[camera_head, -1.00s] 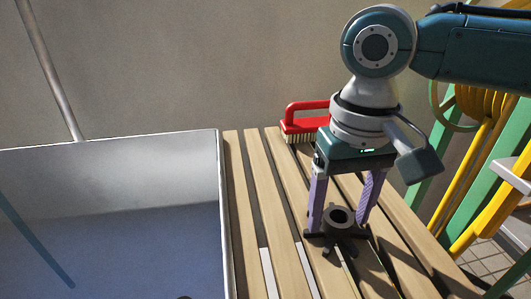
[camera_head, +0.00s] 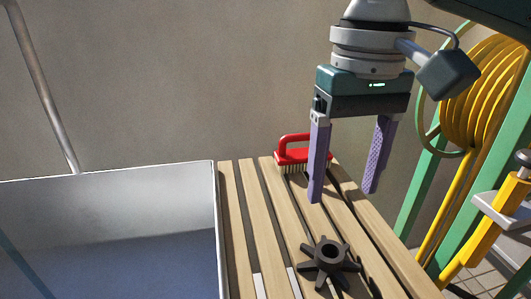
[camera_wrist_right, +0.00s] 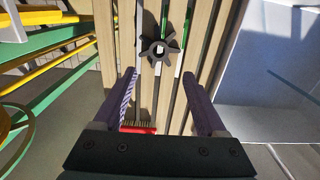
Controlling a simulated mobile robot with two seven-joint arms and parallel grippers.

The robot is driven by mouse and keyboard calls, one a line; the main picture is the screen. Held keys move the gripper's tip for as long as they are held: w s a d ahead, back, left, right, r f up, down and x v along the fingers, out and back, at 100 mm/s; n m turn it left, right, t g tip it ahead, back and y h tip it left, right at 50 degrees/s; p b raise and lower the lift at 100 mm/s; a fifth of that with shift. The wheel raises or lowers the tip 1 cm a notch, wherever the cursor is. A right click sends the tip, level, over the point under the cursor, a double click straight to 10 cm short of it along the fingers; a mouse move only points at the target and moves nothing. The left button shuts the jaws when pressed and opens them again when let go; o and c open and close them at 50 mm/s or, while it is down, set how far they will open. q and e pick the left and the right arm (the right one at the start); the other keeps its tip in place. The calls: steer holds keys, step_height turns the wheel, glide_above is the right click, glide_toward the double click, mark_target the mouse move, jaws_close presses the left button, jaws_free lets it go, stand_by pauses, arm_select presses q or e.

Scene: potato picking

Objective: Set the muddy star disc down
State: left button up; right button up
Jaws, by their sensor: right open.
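The star disc (camera_head: 330,258) is dark, with several blunt arms and a raised round hub with a hole. It lies flat on the slatted wooden bench (camera_head: 237,215), near the front in the head view. It also shows in the right wrist view (camera_wrist_right: 160,50), beyond the fingertips. My right gripper (camera_head: 343,196) is open and empty, with its purple fingers above the bench, behind and above the disc and apart from it. Its two fingers also show in the right wrist view (camera_wrist_right: 160,80). My left gripper is not in view.
A red brush (camera_head: 303,156) stands at the back of the bench, close behind my right gripper's fingers. A grey-walled basin (camera_head: 110,207) adjoins the bench on the left. At right are a yellow hose coil (camera_head: 488,90) and green posts (camera_head: 421,190).

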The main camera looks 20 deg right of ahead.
steer(key=s+a+f+n+y, duration=0.1)
steer(key=s+a+f, duration=0.1)
steer(key=a, duration=0.1)
steer(key=s+a+f+n+t+y, duration=0.1)
steer(key=s+a+f+n, duration=0.1)
steer(key=a+f, duration=0.1)
steer(key=s+a+f+n+t, duration=0.1)
steer(key=s+a+f+n, duration=0.1)
steer(key=s+a, duration=0.1)
steer(key=shift+a+f+y, duration=0.2)
steer(key=shift+a+y, duration=0.2)
steer(key=shift+a, duration=0.3)
steer(key=shift+t, duration=0.6)
steer(key=s, duration=0.2)
steer(key=s+d+f, duration=0.1)
steer(key=shift+s+f, duration=0.1)
steer(key=shift+s, duration=0.25)
steer(key=s+d+h, duration=0.2)
steer(key=s+d, duration=0.3)
steer(key=d, duration=0.1)
steer(key=shift+f+h, duration=0.3)
steer(key=shift+s, duration=0.1)
